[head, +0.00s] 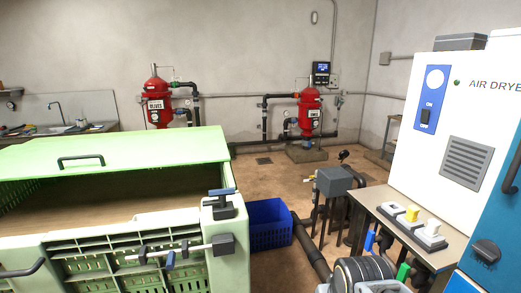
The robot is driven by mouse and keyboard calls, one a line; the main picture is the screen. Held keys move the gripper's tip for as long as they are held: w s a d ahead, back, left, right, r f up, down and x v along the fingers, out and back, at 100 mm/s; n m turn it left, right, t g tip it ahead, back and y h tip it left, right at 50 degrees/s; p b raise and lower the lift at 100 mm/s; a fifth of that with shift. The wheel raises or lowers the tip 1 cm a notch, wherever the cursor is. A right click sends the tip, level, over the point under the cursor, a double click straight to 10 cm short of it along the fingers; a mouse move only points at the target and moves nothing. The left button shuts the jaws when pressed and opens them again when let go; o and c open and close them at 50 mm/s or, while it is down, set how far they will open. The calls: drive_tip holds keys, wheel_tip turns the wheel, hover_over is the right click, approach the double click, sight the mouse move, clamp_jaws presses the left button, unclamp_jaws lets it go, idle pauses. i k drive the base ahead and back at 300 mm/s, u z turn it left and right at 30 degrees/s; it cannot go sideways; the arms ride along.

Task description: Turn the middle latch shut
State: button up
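A light green crate-like bin (120,222) stands at the left, with its lid (110,150) raised or slanted at the back. A dark latch with a blue bar handle (222,203) sits at its front right corner. Below it, a pale rod with dark blocks (180,252) runs across the slatted front, with a small blue tab (170,260) hanging from it. I cannot tell which part is the middle latch, or whether it is open or shut. My gripper is not recognisable in this view.
A blue basket (268,226) stands right of the bin. A table with white and yellow switches (412,213) and a white air dryer cabinet (455,130) stand at the right. Pipes and a dark ribbed unit (362,270) fill the front right. Red tanks (310,112) stand behind open floor.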

sight(487, 250)
drive_tip(key=z, duration=0.05)
drive_tip(key=k, duration=0.35)
drive_tip(key=z, duration=1.95)
drive_tip(key=k, duration=0.35)
drive_tip(key=u, duration=1.5)
drive_tip(key=i, duration=0.2)
drive_tip(key=u, duration=0.5)
